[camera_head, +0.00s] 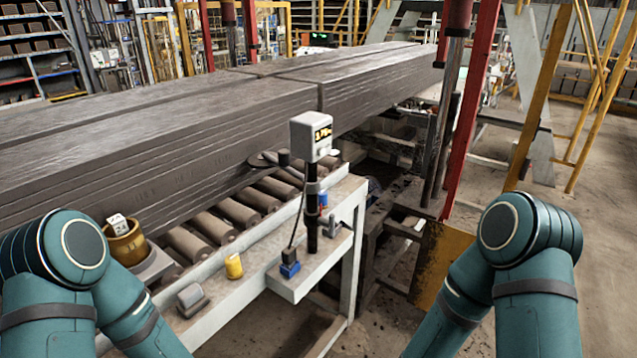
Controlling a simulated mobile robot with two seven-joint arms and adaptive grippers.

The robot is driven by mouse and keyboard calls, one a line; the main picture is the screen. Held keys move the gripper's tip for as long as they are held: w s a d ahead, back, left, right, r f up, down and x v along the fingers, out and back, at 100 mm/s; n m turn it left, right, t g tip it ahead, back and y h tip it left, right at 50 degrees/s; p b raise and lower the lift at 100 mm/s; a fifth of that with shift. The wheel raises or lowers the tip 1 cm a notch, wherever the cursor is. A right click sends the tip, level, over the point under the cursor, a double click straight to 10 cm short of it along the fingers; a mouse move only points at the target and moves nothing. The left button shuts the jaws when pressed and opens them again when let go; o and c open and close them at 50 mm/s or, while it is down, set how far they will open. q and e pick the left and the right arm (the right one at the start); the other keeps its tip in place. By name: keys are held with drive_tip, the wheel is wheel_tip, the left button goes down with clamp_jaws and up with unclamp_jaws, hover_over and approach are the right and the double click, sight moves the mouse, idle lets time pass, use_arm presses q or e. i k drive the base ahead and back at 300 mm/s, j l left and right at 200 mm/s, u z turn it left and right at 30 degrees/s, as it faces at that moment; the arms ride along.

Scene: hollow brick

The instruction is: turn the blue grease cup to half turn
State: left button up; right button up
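A small blue part (290,269) with a dark block on top sits on the low grey ledge below the display post. Another small blue piece (323,199) shows on the post, with a red bit close to it. Both are too small to tell which is the grease cup, or its turn position. A yellow cup-like part (234,266) stands on the grey frame to the left. My teal arms show at the lower left and lower right, apart from these parts. Both my grippers are out of view.
A display box (311,136) tops a dark post on the ledge. A roller conveyor frame (265,280) runs behind, under long dark slabs (150,125). A brass-coloured pot (125,243) holding a white tag stands at left. A red column (468,110) and yellow posts stand right.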

sight(322, 195)
drive_tip(key=i+l, duration=0.15)
drive_tip(key=l, duration=0.2)
drive_tip(key=i+l, duration=0.2)
drive_tip(key=l, duration=0.15)
drive_tip(key=i+l, duration=0.15)
drive_tip(key=l, duration=0.2)
drive_tip(key=i+l, duration=0.15)
drive_tip(key=l, duration=0.25)
drive_tip(key=i+l+z, duration=0.1)
drive_tip(key=l, duration=0.25)
drive_tip(key=i, duration=0.1)
